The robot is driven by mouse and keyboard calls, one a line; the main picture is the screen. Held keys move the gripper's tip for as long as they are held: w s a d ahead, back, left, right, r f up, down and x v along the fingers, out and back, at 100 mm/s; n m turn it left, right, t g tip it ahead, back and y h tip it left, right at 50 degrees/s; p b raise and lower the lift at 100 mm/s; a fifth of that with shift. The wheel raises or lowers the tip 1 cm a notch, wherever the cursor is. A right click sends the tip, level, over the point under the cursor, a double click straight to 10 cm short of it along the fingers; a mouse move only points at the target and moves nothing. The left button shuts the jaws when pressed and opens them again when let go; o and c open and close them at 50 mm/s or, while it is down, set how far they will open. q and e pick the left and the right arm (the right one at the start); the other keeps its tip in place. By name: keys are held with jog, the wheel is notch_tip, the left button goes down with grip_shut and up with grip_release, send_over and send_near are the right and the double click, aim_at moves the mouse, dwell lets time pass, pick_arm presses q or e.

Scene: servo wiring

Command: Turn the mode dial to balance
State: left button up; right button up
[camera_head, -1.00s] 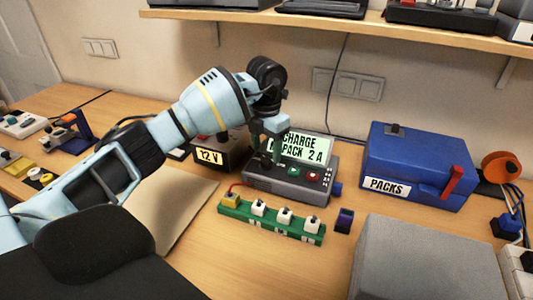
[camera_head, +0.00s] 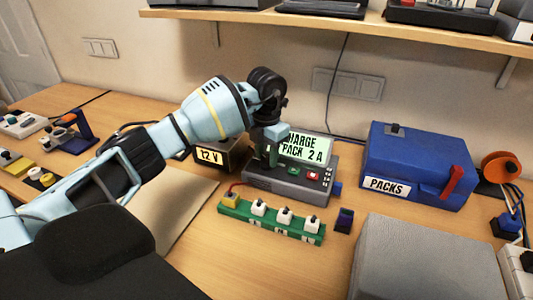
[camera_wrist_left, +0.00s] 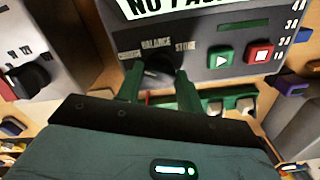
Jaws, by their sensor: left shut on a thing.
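In the left wrist view the black mode dial (camera_wrist_left: 158,69) sits under the labels CHARGE, BALANCE and STORE. My left gripper (camera_wrist_left: 160,82) is shut on the dial, one green finger on each side. Its fingers also show at the charger in the head view (camera_head: 272,154). The dial's exact pointer direction is hard to tell. My right gripper is out of view.
A green start button (camera_wrist_left: 222,57) and a red stop button (camera_wrist_left: 258,54) are right of the dial. A green strip (camera_head: 270,222) with white connectors lies in front. A 12 V box (camera_head: 220,155) stands close left, a blue PACKS box (camera_head: 415,165) to the right.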

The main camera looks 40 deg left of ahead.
aim_at(266, 158)
pick_arm(q)
jog(key=m, duration=1.1)
jog(key=shift+m, duration=0.4)
dwell(0.4)
jog(key=o, duration=1)
jog(key=shift+c, duration=0.2)
jog(key=shift+r+b, duration=0.3)
jog(key=shift+r, duration=3.65)
